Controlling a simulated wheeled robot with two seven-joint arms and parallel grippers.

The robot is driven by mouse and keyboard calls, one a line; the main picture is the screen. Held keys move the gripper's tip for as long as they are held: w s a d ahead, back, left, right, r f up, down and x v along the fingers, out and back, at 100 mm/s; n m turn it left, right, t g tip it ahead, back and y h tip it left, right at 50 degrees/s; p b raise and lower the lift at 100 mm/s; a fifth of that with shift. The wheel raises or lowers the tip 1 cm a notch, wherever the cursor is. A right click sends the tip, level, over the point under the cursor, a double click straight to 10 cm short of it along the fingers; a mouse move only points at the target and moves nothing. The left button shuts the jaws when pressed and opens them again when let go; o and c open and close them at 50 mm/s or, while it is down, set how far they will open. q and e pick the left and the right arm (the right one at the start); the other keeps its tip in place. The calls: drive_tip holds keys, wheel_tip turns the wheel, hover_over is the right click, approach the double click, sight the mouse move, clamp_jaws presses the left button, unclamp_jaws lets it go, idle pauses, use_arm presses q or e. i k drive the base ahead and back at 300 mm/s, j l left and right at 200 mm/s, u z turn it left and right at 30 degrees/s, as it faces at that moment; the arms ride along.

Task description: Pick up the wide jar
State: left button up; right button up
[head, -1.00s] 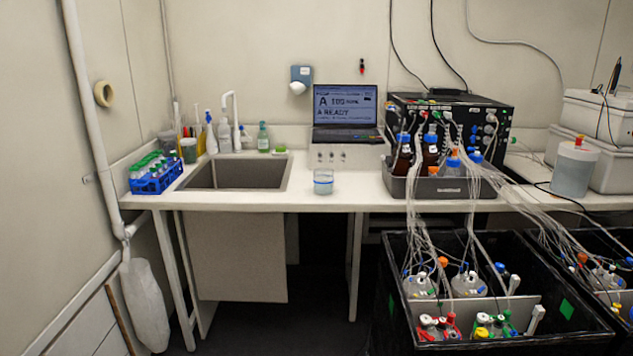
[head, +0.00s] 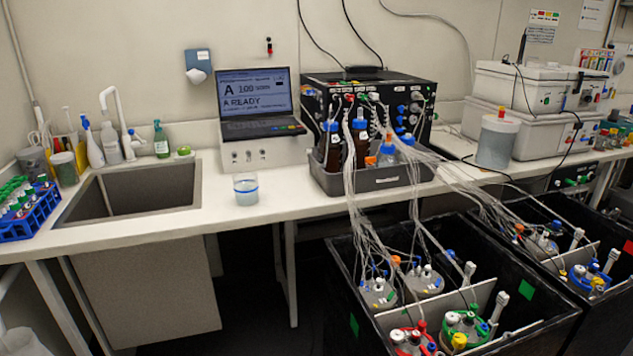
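Two vessels could be the wide jar, and I cannot tell for certain which one it is. A wide translucent jar (head: 497,140) with a pale lid and an orange-red cap stands upright on the right part of the bench, in front of the pale cases. A small clear glass jar (head: 246,190) with a blue band stands upright near the bench's front edge, right of the sink. Neither of my grippers is in view.
The white bench (head: 290,203) holds a sink (head: 130,192), a blue tube rack (head: 30,212), a laptop (head: 256,103), a grey bottle tray (head: 375,180) and a black control unit (head: 375,90). Tubing hangs into black bins (head: 480,225) in front of the bench at right.

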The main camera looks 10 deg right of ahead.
sight(245, 183)
drive_tip(key=i+j+z, duration=0.15)
drive_tip(key=i+z, duration=0.25)
drive_tip(key=i+j+z, duration=0.15)
drive_tip(key=z, duration=0.25)
drive_tip(key=i+j+z, duration=0.2)
drive_tip(key=j+z, duration=0.2)
